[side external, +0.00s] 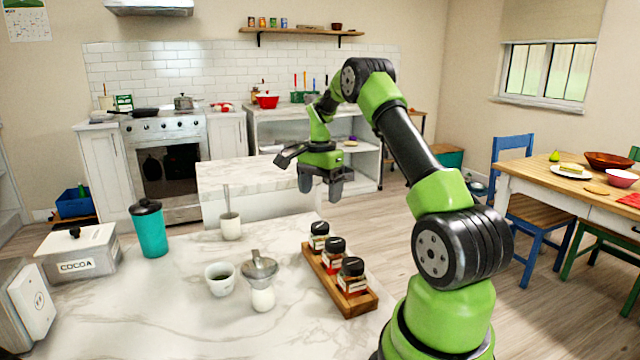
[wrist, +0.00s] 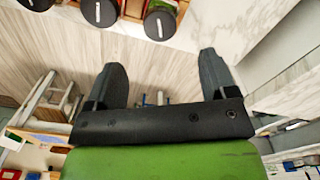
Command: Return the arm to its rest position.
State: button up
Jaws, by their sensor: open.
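My green and black arm rises from the right of the marble counter (side external: 215,315) in the side view and bends over at the top. The wooden rack (side external: 345,294) with three dark-lidded jars (side external: 352,276) stands on the counter near my base. The jar lids (wrist: 160,22) also show at the top of the wrist view.
A dining table (side external: 520,172) and blue chair (side external: 515,205) are at right.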

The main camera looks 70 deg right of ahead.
jog(key=a+r+n+t, duration=0.3)
jog(key=a+r+n, duration=0.4)
jog(key=a+r, duration=0.8)
jog(key=s+a+n+t+y, duration=0.2)
jog(key=s+a+n+t, duration=0.2)
jog(key=s+a+n, duration=0.6)
jog(key=shift+s+a, duration=1.55)
jog(key=shift+a, duration=1.95)
